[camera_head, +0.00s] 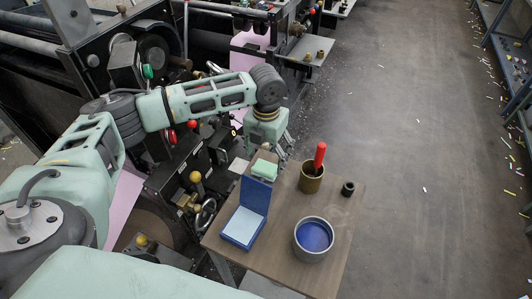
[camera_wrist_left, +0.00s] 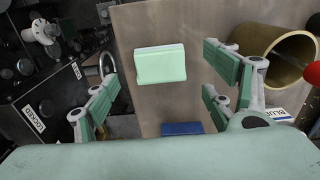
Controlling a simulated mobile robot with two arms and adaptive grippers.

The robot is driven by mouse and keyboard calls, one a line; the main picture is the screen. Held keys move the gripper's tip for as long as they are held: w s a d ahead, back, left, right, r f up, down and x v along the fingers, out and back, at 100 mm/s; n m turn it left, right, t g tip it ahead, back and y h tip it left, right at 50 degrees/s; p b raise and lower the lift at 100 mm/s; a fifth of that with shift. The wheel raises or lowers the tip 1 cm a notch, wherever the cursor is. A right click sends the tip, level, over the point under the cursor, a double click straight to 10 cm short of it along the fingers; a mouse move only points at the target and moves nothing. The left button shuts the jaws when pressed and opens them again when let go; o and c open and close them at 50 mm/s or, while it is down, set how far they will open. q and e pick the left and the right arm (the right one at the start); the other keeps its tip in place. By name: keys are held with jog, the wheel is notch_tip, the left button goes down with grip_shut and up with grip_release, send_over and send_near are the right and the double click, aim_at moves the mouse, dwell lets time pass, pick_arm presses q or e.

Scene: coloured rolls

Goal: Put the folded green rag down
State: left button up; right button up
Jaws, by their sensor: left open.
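The folded green rag (camera_head: 264,168) lies at the far left part of the small brown table (camera_head: 285,235), just behind the raised lid of a blue box. It also shows in the left wrist view (camera_wrist_left: 160,65) as a pale green block with a lighter edge, on the brown top. My left gripper (camera_head: 281,152) is beside and above the rag in the head view. In the left wrist view its fingers (camera_wrist_left: 163,88) are spread wide, one on each side of the rag, with clear gaps and nothing held. My right gripper is not in view.
The blue box (camera_head: 242,226) stands open near the table's left edge. A brass cup (camera_head: 311,183) holds a red-handled tool (camera_head: 319,156). A metal pot of blue (camera_head: 313,238) and a small black ring (camera_head: 348,188) stand right. Machinery with levers (camera_head: 195,178) crowds the left.

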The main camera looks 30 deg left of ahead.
aim_at(266, 166)
pick_arm(q)
notch_tip(266, 166, up, 7)
jog(key=p, duration=0.2)
jog(key=shift+p, duration=0.35)
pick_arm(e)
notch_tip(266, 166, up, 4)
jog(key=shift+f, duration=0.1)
